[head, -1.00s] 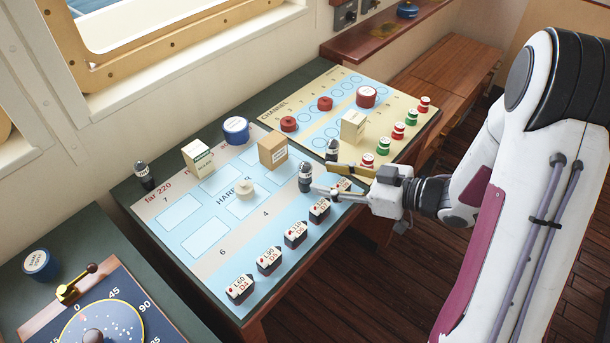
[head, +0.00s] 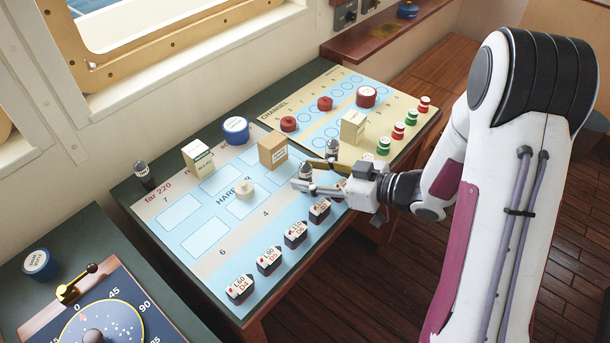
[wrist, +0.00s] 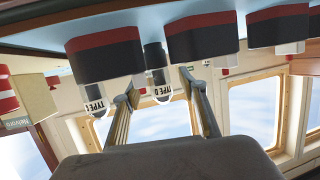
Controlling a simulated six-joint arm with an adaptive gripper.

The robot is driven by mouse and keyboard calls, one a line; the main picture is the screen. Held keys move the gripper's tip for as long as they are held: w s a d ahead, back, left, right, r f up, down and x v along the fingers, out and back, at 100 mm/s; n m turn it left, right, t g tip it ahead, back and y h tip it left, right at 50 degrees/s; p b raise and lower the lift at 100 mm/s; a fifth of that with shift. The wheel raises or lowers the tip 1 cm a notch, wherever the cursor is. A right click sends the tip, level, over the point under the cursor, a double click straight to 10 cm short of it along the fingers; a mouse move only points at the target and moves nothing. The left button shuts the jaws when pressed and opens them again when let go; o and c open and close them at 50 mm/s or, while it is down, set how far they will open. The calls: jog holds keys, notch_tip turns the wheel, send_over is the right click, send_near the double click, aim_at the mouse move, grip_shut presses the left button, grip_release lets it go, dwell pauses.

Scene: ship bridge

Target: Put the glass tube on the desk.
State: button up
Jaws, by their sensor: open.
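Three small dark-based tubes with clear domed tops stand on the chart table (head: 120,192). One tube (head: 305,172) stands on the blue harbor chart between the two fingertips of my gripper (head: 304,175). A second tube (head: 332,149) is just behind my upper finger, and a third (head: 144,175) stands at the table's far left corner. In the wrist view, which is upside down, a tube labelled TYPE D (wrist: 157,58) shows between the open fingertips (wrist: 158,85). I cannot see the fingers touching it.
Several dark block ships (head: 295,234) line the chart's front edge, close to my gripper. A brown box (head: 273,150), cream boxes (head: 197,157) and a blue round tin (head: 236,130) stand behind. A lower left desk (head: 85,232) carries a radar dial (head: 105,328).

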aim_at(311, 168)
grip_shut()
jog(key=shift+r, duration=0.15)
jog(key=shift+r, duration=4.9)
